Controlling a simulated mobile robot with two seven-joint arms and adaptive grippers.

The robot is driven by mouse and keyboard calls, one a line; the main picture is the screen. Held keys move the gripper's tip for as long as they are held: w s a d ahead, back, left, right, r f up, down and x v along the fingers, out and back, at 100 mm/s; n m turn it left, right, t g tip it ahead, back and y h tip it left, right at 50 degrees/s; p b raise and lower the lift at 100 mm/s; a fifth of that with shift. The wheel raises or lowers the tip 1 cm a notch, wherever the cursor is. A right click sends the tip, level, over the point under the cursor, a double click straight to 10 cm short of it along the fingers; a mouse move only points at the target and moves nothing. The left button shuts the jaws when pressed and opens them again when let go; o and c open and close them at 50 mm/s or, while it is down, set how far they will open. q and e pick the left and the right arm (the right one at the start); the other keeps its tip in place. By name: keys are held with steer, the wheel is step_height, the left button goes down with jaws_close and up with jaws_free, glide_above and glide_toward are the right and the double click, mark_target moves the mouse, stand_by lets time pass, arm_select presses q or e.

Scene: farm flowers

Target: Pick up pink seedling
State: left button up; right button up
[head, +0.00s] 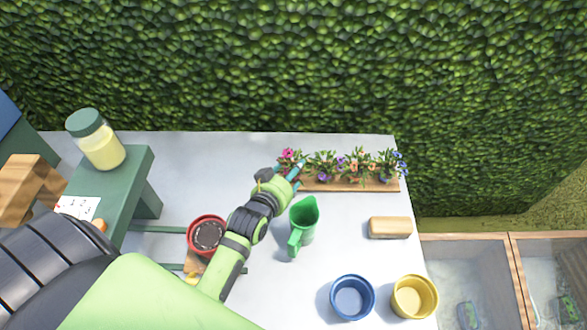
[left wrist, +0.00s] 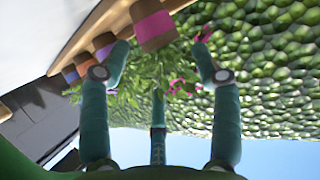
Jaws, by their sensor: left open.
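The pink seedling (head: 287,154) is at the left end of the row of flowers on a wooden strip at the back of the table. My left gripper (head: 294,173) is at this seedling, with its arm coming in from the lower left and partly hiding the plant's base. In the left wrist view the open left gripper (left wrist: 160,55) has a finger on either side of the leaves, and the seedling's pink-banded pot (left wrist: 153,25) shows between and beyond the fingertips. I cannot tell whether any finger touches it. My right gripper is not in view.
Purple (head: 322,165), orange (head: 356,164) and blue (head: 390,165) seedlings stand to the right on the wooden strip (head: 340,186). A green jug (head: 303,220), wooden block (head: 390,228), red pot (head: 206,235), blue pot (head: 352,298) and yellow pot (head: 414,297) stand nearer. A hedge (head: 300,65) rises behind.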

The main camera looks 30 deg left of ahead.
arm_select(q)
steer(key=shift+x, duration=1.55)
steer(key=shift+s+r, duration=0.1)
steer(key=shift+c, duration=0.4)
steer(key=c, duration=0.9)
steer(key=shift+o, duration=0.2)
